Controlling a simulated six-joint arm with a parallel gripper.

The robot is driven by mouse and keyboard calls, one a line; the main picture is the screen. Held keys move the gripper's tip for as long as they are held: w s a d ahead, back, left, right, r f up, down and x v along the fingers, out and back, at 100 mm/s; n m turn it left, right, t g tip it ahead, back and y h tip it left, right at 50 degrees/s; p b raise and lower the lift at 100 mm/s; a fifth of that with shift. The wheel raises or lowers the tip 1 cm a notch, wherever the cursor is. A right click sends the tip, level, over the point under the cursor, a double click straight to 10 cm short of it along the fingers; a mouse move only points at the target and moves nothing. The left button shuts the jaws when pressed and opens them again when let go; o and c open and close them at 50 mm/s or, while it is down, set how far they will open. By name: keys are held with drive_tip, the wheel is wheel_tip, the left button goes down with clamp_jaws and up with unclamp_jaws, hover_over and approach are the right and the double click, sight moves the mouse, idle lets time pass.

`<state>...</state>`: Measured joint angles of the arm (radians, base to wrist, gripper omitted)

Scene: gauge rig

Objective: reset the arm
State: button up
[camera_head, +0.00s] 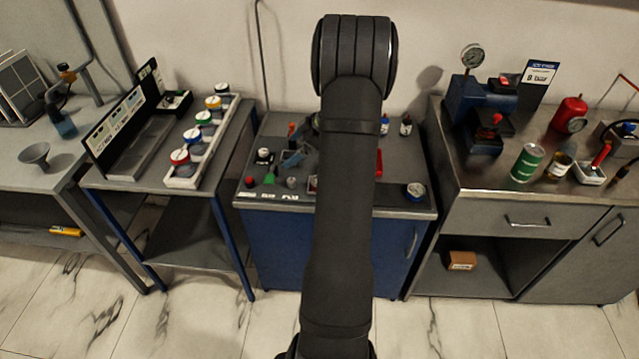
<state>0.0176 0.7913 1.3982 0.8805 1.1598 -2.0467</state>
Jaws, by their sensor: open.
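My dark arm rises through the middle of the head view, from the bottom edge to a thick rounded joint near the top. My gripper cannot be made out; the arm hides whatever lies behind it. A blue cabinet (277,245) with a grey top stands behind the arm. On its top are small parts, a round gauge (415,191) at the right and a red piece (379,163) partly covered by the arm.
At left, a rack (183,183) holds several jars with coloured lids. A grey funnel (38,156) stands on the far-left table. The right bench carries a blue gauge rig (482,105), a green can (527,162) and a red canister (568,115). The tiled floor in front looks clear.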

idle(0.8)
drive_tip(key=shift+w+d+f+m+t+h, duration=0.15)
drive_tip(key=shift+d+m+t+h, duration=0.1)
drive_tip(key=shift+d+m+h, duration=0.75)
drive_tip(key=shift+s+d+f+m+t+h, duration=0.1)
drive_tip(key=shift+d+f+m+t+h, duration=0.15)
drive_tip(key=shift+m+h, duration=0.75)
drive_tip(key=shift+w+d+f+m+t+h, duration=0.1)
drive_tip(key=shift+d+m+t+h, duration=0.4)
drive_tip(key=shift+m, duration=1.1)
drive_tip(key=shift+d, duration=0.2)
